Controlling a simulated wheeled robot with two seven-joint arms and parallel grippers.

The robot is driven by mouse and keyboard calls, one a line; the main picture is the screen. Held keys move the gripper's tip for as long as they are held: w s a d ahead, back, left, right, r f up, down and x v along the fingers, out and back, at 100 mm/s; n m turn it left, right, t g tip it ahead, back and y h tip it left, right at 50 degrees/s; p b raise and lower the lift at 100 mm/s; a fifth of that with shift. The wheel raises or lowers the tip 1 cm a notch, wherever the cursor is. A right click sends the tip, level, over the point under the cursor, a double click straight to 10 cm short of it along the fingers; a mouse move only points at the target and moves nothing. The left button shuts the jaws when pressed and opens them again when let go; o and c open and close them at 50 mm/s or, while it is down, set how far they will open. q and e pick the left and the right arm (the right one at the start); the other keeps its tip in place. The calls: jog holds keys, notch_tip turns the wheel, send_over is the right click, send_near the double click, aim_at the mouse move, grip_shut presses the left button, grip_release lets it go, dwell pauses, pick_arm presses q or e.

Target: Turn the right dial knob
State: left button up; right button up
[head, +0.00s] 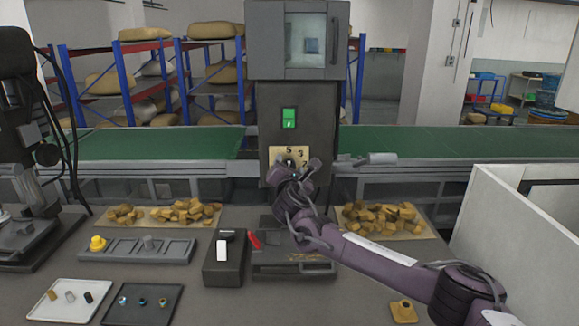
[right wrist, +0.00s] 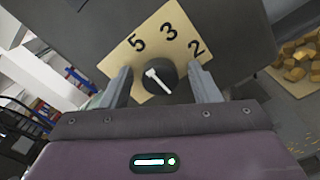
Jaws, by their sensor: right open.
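The dial knob (right wrist: 159,77) is dark and round with a white pointer, on a beige plate (right wrist: 148,47) marked 5, 3 and 2. In the right wrist view it sits between the two fingers of my right gripper (right wrist: 160,88), which is open, with a gap on each side. In the head view the plate (head: 288,151) is on the front of the grey machine (head: 299,105), and my right gripper (head: 298,168) covers part of the plate and knob. The pointer's head is at its upper left end. My left gripper is not in view.
A green button (head: 289,118) is above the plate. Green conveyor belts (head: 430,140) run to both sides. The table holds a grey block with a white switch (head: 222,250), a device with a red lever (head: 292,262), trays (head: 143,304) and piles of yellow pieces (head: 384,217). A white partition (head: 510,225) stands right.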

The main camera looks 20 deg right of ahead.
jog(key=c, duration=1)
jog(key=m+b, duration=0.4)
jog(key=m, duration=0.2)
jog(key=m+b, duration=0.3)
jog(key=m, duration=0.2)
jog(key=m+b, duration=0.4)
jog(key=m, duration=0.2)
jog(key=shift+f+m+b, duration=0.25)
jog(key=shift+m+b, duration=0.05)
jog(key=shift+m, duration=0.3)
